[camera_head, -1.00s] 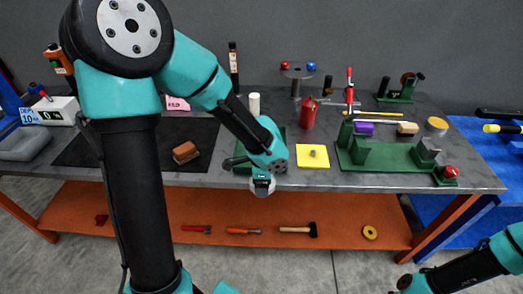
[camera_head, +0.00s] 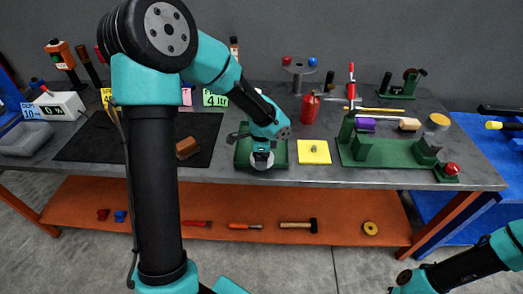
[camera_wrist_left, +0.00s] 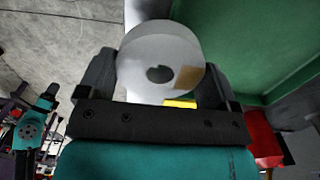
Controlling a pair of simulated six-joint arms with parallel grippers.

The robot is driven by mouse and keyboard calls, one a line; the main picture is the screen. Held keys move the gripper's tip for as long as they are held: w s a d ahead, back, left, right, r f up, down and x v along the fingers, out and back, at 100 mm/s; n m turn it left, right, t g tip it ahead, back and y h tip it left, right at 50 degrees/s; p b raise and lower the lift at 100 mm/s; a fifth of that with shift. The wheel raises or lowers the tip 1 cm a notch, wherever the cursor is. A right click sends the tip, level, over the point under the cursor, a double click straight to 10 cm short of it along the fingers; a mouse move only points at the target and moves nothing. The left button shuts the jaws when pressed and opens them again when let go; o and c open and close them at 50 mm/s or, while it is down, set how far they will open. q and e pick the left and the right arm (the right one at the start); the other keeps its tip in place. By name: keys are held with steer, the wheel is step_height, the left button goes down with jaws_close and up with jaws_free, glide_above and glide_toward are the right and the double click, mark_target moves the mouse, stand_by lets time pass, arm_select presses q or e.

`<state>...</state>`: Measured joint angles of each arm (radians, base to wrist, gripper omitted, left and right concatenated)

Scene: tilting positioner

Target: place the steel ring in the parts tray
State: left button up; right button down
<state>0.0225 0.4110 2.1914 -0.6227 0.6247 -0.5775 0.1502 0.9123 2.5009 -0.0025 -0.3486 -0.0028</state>
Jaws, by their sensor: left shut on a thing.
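My left gripper (camera_head: 262,152) is shut on the steel ring (camera_head: 262,163), a pale grey disc with a central hole. In the wrist view the ring (camera_wrist_left: 160,48) sits between the two dark fingers, with a tan patch on its face. The ring appears in front of the near edge of a green tray (camera_head: 243,157) on the bench. The green tray (camera_wrist_left: 255,45) with its raised rim fills the upper right of the wrist view. The arm hides part of it. Whether the ring touches the tray, I cannot tell. My right gripper is out of view.
A yellow pad (camera_head: 314,152) lies just right of the green tray, then a green fixture (camera_head: 390,152). A brown block (camera_head: 187,148) sits left on a black mat (camera_head: 90,145). A grey tray (camera_head: 25,140) is at the far left. A red can (camera_head: 310,108) stands behind.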

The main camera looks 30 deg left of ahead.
arm_select(q)
steer(key=w+a, duration=0.2)
steer(key=w, duration=0.1)
steer(key=w+a, duration=0.1)
steer(key=shift+w+f, duration=0.25)
steer(key=shift+w, duration=0.15)
steer(key=shift+w+a, duration=0.1)
steer(key=shift+w+a, duration=0.15)
steer(key=shift+w, duration=0.1)
steer(key=shift+f, duration=1.8)
steer(key=shift+f, duration=0.15)
steer(key=o, duration=1.1)
